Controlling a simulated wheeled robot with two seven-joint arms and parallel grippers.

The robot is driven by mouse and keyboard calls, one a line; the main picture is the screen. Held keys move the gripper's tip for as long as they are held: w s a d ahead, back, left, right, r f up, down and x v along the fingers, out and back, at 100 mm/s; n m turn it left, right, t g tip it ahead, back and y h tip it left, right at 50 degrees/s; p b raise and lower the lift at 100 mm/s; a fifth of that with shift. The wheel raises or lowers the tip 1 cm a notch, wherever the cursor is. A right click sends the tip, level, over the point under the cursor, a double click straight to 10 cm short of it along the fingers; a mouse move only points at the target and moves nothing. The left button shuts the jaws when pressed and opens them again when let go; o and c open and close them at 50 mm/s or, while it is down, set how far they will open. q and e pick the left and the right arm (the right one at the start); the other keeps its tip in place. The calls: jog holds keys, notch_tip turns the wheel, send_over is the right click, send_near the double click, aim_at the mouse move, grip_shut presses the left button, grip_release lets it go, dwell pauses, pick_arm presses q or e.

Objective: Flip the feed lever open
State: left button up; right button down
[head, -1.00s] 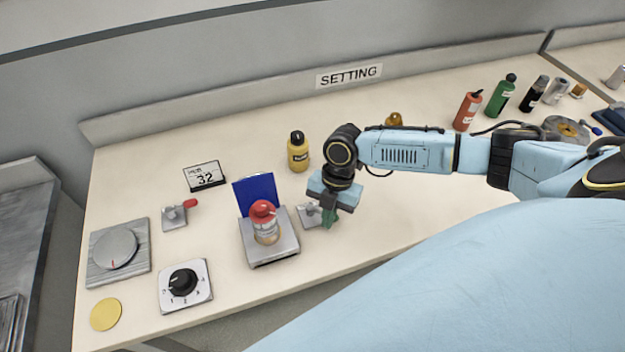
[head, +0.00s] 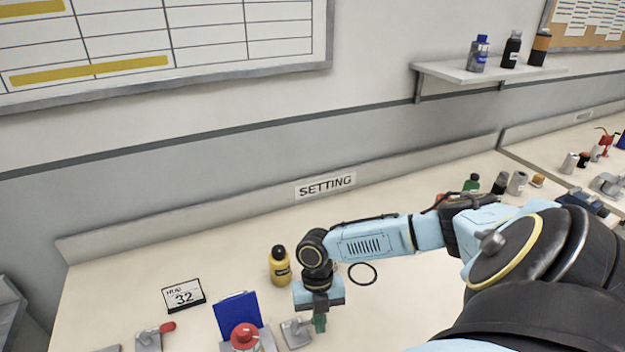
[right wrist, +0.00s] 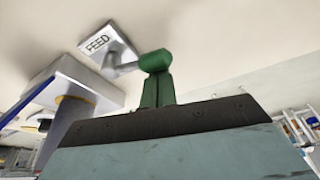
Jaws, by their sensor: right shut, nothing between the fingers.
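The feed lever has a small grey plate (head: 293,334) on the bench, right of the red-topped device. In the right wrist view the plate (right wrist: 108,43) reads FEED, and a grey arm runs from it to a green grip (right wrist: 155,61). My right gripper (head: 320,322) points down just right of the plate in the head view. Its green fingers (right wrist: 157,92) are shut with nothing between them, and their tips appear at the green grip. I cannot tell whether they touch it. My left gripper is out of view.
Left of the lever stand a device with a red top (head: 244,335) and a blue panel (head: 237,315). A red-handled lever (head: 150,338) is farther left. A yellow bottle (head: 280,266) and a number card (head: 183,295) stand behind.

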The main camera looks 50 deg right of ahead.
jog(key=shift+w+r, duration=0.1)
dwell(0.5)
jog(key=p+v, duration=0.7)
jog(key=v, duration=0.3)
jog(key=shift+p, duration=0.3)
jog(key=shift+a, duration=0.2)
